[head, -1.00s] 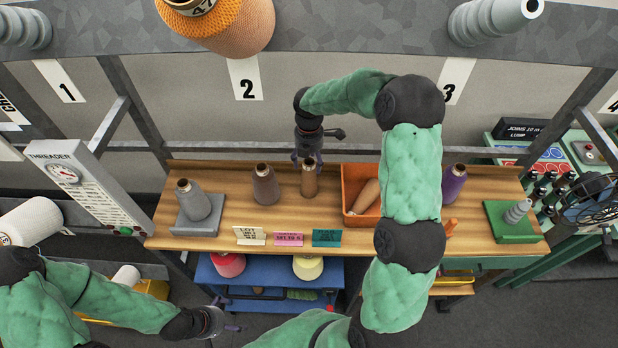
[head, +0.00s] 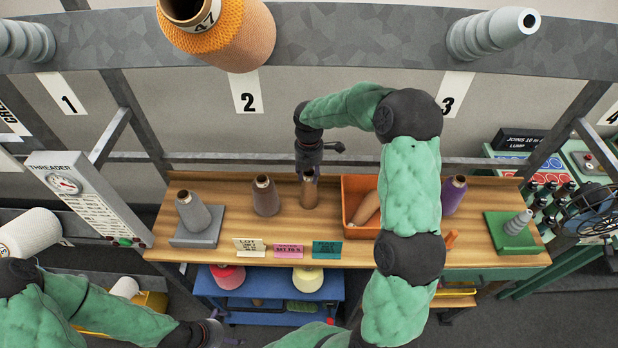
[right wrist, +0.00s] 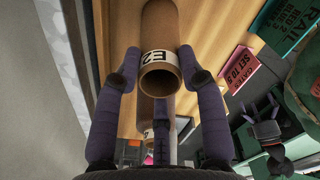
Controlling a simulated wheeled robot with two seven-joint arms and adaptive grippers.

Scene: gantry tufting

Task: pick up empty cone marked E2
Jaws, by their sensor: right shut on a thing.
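The empty brown cone marked E2 (head: 309,195) stands upright on the wooden bench in the head view. In the right wrist view the E2 cone (right wrist: 160,62) shows its open end and its label between the two fingers. My right gripper (head: 308,176) is shut on this cone near its top; its fingers also show in the right wrist view (right wrist: 158,78). The cone's base appears to be at bench level. My left gripper (head: 228,341) is at the bottom edge of the head view, away from the bench, and its opening is unclear.
A brown-grey cone (head: 266,198) stands to the left, with a grey cone (head: 193,212) on a grey stand beyond it. An orange bin (head: 355,192) holding a cone is close on the right. A purple cone (head: 453,198) stands past my right arm. Small cards (head: 288,251) line the front edge.

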